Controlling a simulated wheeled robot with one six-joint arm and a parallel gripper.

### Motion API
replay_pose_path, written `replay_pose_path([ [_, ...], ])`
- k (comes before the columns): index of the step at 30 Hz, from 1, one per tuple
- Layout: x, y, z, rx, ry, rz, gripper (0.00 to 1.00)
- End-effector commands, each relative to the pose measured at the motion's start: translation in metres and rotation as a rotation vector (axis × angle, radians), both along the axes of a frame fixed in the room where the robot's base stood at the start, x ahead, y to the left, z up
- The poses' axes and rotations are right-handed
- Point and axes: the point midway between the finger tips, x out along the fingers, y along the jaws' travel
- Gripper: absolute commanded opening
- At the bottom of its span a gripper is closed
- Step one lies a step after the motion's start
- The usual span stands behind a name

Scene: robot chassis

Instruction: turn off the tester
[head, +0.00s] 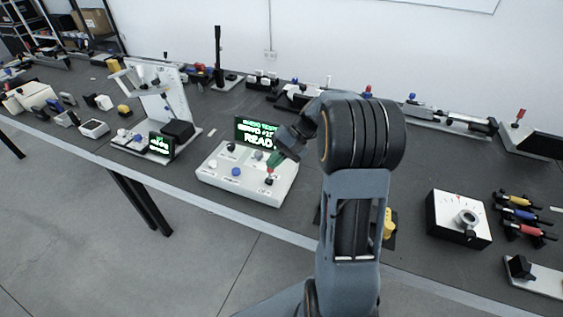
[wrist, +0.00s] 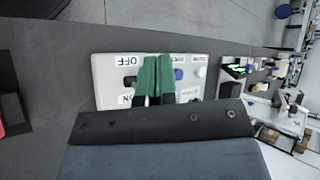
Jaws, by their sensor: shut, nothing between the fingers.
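The tester is a white box (head: 222,180) with a lit green display (head: 256,133) standing at its back, on the dark bench left of my arm. Its top bears a blue button (head: 236,171), dark knobs and a small red-tipped switch (head: 270,171) near the right end. In the wrist view the white panel (wrist: 103,68) shows OFF and ON labels with a dark switch (wrist: 130,81) between them. My gripper (head: 272,161) is shut and empty, its green fingers over the panel's right part. In the wrist view the fingers (wrist: 157,60) lie just right of that switch; contact is unclear.
A white stand (head: 160,105) with a small screen (head: 161,145) is left of the tester. A white box with a round dial (head: 458,219) and several coloured-handled tools (head: 522,215) are on the right. Bench front edge (head: 180,192) runs close before the tester.

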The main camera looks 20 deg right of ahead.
Motion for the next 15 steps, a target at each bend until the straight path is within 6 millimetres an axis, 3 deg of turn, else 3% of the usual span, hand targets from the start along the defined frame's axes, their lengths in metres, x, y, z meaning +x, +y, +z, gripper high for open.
replay_pose_path([
  [1,0.016,-0.019,-0.016,0.103,0.012,-0.041,0.00],
  [3,0.033,-0.043,-0.028,0.244,0.000,-0.087,0.00],
  [6,0.051,-0.078,-0.047,0.421,-0.043,-0.148,0.00],
  [12,0.062,-0.141,-0.083,0.684,-0.164,-0.249,0.00],
  [15,0.061,-0.162,-0.096,0.763,-0.220,-0.283,0.00],
])
